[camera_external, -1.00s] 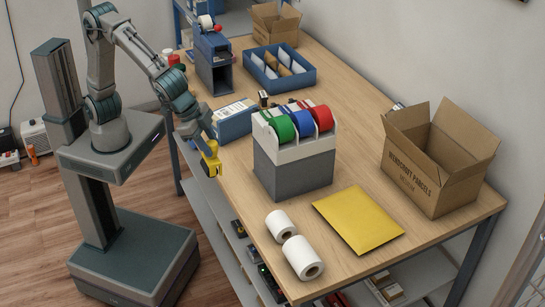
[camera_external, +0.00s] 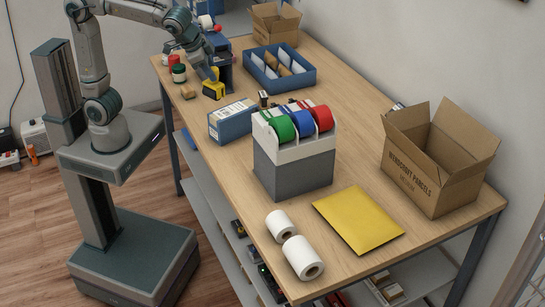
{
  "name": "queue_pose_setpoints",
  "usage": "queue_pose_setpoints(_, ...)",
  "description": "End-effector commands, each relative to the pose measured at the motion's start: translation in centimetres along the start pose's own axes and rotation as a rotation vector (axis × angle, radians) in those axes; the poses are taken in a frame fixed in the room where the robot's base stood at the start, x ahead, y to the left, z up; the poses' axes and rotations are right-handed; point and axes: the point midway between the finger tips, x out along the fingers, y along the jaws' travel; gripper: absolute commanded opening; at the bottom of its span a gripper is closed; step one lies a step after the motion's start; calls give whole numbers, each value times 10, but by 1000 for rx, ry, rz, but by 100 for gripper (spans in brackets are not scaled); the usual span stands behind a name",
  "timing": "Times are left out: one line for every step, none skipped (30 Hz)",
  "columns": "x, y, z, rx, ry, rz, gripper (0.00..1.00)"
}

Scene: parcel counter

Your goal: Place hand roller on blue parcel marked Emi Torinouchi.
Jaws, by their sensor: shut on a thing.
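My gripper (camera_external: 210,75) is shut on a small yellow and black object (camera_external: 214,90) over the far left part of the counter. The view is too small to tell whether this object is the hand roller or whether it touches the counter. The blue parcel (camera_external: 230,124) with a white label on top lies at the counter's left edge, nearer the camera than my gripper. The name on its label is too small to read. My gripper is apart from the parcel, beyond it and to its upper left.
A tape dispenser (camera_external: 292,172) with green, blue and red rolls stands right of the parcel. A blue divided tray (camera_external: 279,68), jars (camera_external: 179,73) and a small brown item (camera_external: 188,92) are at the back. White rolls (camera_external: 302,257), a yellow envelope (camera_external: 358,219) and an open carton (camera_external: 420,180) are nearer.

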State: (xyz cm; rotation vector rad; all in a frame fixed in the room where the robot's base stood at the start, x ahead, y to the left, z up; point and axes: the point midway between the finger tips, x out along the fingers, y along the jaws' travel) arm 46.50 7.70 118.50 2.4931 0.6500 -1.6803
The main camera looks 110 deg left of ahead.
Motion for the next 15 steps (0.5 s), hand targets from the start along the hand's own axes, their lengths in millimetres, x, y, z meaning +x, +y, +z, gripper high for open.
queue_pose_setpoints(9,-9,-2,-3,-5,-3,7)
queue_pose_setpoints(15,-13,-3,-4,-6,-3,7)
queue_pose_setpoints(23,-20,-5,-3,-6,-3,7)
queue_pose_setpoints(30,-25,-7,-4,-6,-3,7)
queue_pose_setpoints(36,-30,-8,-3,-7,-4,7)
queue_pose_setpoints(44,-37,-10,-3,-6,-3,7)
queue_pose_setpoints(50,-42,-12,-3,-6,-4,7)
queue_pose_setpoints(56,-46,-13,-4,-6,-3,7)
queue_pose_setpoints(63,-52,-15,-3,-6,-2,7)
queue_pose_setpoints(69,-56,-16,-3,-5,-2,7)
queue_pose_setpoints(73,-59,-16,-2,-5,-2,7)
queue_pose_setpoints(78,-63,-18,-2,-4,-2,7)
queue_pose_setpoints(82,-66,-19,0,-4,-2,7)
queue_pose_setpoints(84,-68,-20,0,-3,-1,7)
queue_pose_setpoints(87,-70,-20,-1,-2,-1,7)
